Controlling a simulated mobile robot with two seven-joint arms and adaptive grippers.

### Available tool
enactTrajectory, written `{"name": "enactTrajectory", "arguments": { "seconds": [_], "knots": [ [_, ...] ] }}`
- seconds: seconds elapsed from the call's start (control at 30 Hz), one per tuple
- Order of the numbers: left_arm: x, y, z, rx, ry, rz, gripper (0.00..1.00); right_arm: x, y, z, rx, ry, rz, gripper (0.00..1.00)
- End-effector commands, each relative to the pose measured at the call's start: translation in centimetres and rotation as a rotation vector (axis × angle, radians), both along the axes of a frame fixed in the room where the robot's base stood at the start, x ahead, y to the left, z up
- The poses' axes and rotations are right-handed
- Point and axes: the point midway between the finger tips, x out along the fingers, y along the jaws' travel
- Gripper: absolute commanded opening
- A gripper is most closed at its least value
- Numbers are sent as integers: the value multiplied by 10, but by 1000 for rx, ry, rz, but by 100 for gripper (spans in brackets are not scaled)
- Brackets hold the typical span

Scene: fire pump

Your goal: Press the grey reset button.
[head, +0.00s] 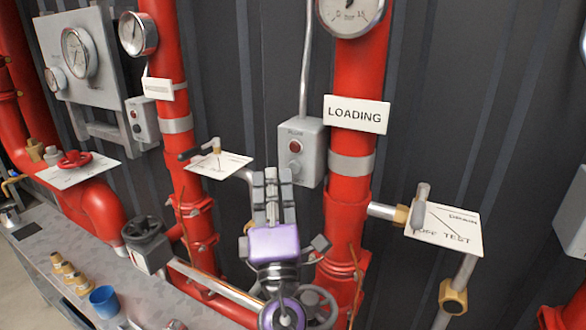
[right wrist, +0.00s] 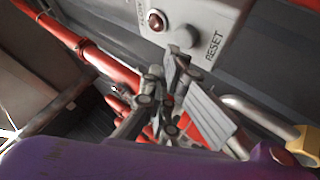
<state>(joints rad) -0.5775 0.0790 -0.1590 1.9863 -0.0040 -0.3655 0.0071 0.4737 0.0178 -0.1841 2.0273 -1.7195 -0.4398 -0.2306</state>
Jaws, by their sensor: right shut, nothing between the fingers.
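The grey reset button (right wrist: 184,37) is a round knob beside the word RESET on a grey box, in the right wrist view. A red lamp (right wrist: 156,21) sits next to it. In the head view, the grey box (head: 313,153) is on the wall left of the LOADING pipe, and its red lamp (head: 295,146) shows; I cannot make out the button there. My right gripper (head: 272,172) is shut and empty, in front of and just below the box's lower left. In the right wrist view, its fingertips (right wrist: 180,60) are close to the button; I cannot tell whether they touch. My left gripper is out of view.
The red pipe with the LOADING sign (head: 356,114) stands right of the box. A valve lever with a white card (head: 219,165) is just left of my gripper. A TEST/DRAIN plate (head: 444,226) sits to the right. A blue cup (head: 104,301) stands on the bench.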

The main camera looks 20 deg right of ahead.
Motion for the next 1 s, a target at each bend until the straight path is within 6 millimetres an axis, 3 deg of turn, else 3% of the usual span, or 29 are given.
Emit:
{"name": "enactTrajectory", "arguments": {
  "seconds": [0.6, 1.0],
  "knots": [
    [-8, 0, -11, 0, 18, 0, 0, -32, 33, -2, 1, 2, 1, 0],
    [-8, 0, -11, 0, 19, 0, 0, -35, 36, 0, -1, 0, 1, 0]
  ]
}}
